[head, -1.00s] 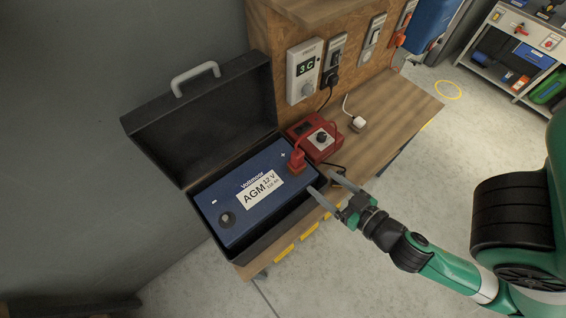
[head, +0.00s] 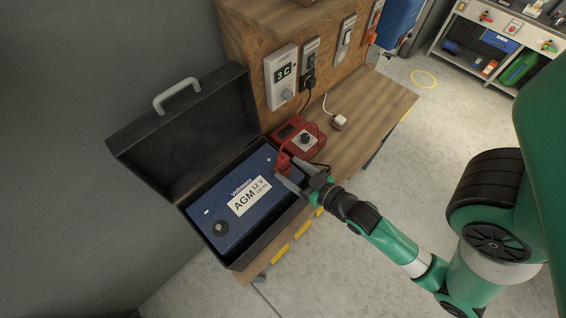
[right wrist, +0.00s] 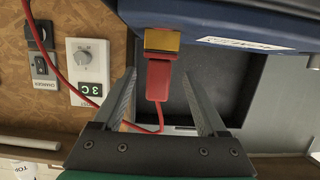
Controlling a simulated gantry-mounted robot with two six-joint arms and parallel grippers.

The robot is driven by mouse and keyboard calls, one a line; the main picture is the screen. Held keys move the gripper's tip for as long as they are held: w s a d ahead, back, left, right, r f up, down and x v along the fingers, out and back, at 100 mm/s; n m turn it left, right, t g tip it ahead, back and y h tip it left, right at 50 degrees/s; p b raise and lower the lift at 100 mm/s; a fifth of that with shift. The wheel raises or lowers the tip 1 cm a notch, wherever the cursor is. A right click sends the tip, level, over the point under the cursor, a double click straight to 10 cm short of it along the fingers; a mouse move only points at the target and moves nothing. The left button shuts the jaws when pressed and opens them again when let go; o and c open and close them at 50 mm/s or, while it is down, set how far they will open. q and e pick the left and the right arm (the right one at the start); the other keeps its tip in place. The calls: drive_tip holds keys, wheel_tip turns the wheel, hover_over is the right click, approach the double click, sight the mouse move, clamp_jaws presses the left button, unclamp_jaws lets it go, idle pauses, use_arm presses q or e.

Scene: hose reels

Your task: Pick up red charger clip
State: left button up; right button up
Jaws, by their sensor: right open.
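The red charger clip (head: 283,162) sits on the plus terminal of the blue AGM battery (head: 220,222), which lies in an open black case (head: 178,131). In the right wrist view the clip (right wrist: 158,78) hangs from a yellow-brown terminal block (right wrist: 162,40), with a red cable running off it. My right gripper (head: 291,172) is open at the clip, partly overlapping it in the head view. In the right wrist view its fingers stand on either side of the clip, with gaps showing. My left gripper is out of view.
A red charger box (head: 298,137) with a knob stands behind the battery on the wooden bench (head: 373,118). A white plug (head: 339,121) lies beside it. A wall panel holds a "3 C" controller (head: 281,78) and several sockets. The bench's right part is clear.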

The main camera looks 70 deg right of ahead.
sight(286, 166)
drive_tip(key=x, duration=0.4)
drive_tip(key=shift+r, duration=0.25)
clamp_jaws()
